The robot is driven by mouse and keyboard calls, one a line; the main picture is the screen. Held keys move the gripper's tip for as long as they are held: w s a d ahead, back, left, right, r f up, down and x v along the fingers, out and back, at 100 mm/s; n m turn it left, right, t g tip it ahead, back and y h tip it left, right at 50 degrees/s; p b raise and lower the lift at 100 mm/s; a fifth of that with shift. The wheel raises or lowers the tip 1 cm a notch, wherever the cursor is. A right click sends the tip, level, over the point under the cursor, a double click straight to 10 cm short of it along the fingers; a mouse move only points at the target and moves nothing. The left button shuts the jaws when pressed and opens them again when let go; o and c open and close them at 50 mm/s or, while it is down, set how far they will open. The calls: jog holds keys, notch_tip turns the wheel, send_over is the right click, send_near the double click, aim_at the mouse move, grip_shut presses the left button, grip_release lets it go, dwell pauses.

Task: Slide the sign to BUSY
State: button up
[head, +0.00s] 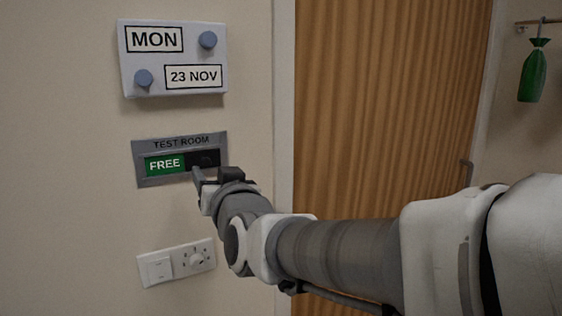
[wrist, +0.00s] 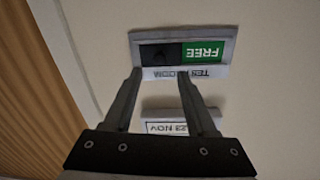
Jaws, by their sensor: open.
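The TEST ROOM sign (head: 140,172) is a grey plate on the wall, reading FREE in white on a green panel (head: 164,165) at its left. A dark part (head: 207,157) covers the right of its window; whether it has a knob is unclear. My gripper (head: 212,172) is open at the sign's lower right, its fingers partly hiding that corner. In the wrist view, the sign (wrist: 225,38) appears upside down, with FREE on the right and the dark part (wrist: 158,53) on the left. My empty gripper (wrist: 158,72) points at the sign, the dark part showing between and beyond its fingertips. Contact cannot be told.
A MON 23 NOV calendar block (head: 150,58) with two blue knobs is above the sign.

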aim_at(206, 163)
jog(key=shift+p+x, duration=0.3)
jog(key=shift+x, duration=2.6)
jog(key=shift+c, duration=0.4)
grip_shut()
